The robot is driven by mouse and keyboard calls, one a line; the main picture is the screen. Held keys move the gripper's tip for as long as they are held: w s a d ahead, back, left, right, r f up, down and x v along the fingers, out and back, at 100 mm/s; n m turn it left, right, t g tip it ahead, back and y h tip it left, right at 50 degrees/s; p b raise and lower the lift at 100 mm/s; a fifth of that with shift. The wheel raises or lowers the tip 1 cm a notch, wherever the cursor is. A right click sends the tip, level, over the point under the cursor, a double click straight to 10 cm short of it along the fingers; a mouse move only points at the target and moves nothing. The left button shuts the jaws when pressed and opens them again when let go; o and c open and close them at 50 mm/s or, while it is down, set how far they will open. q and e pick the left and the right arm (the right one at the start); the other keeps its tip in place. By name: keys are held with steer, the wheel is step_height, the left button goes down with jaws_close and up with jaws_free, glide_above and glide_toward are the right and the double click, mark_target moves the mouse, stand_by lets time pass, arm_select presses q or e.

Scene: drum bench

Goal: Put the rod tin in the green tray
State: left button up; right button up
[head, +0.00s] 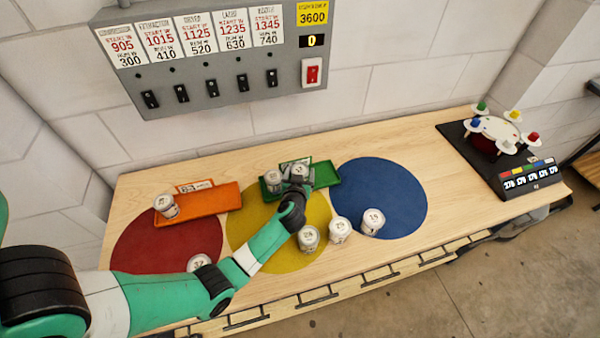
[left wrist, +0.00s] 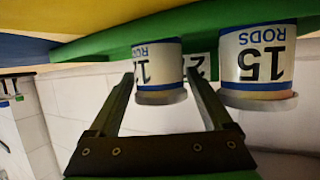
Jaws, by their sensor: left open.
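The green tray (head: 325,174) lies at the back of the bench, across the yellow and blue discs. Two white tins marked RODS stand in it: one marked 15 (head: 273,178) on the left, and another (head: 299,171) beside it, its number partly hidden. Both also show upside down in the left wrist view, the 15 tin (left wrist: 262,62) and the other tin (left wrist: 158,66). My left gripper (left wrist: 160,82) is open, with its fingers on either side of the second tin; I cannot tell whether they touch it. My right gripper is out of view.
An orange tray (head: 215,200) holds a tin (head: 166,206) at the left. Another tin (head: 198,262) stands on the red disc beside my left arm. Three tins (head: 340,230) stand along the front right. A carousel (head: 495,132) sits at the far right. The blue disc's middle is clear.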

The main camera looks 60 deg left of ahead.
arm_select(q)
steer(key=v, duration=0.2)
steer(key=p+v, duration=0.1)
steer(key=v, duration=0.2)
steer(key=shift+r, duration=0.3)
steer(key=p+v, duration=0.7)
steer(key=shift+f, duration=0.1)
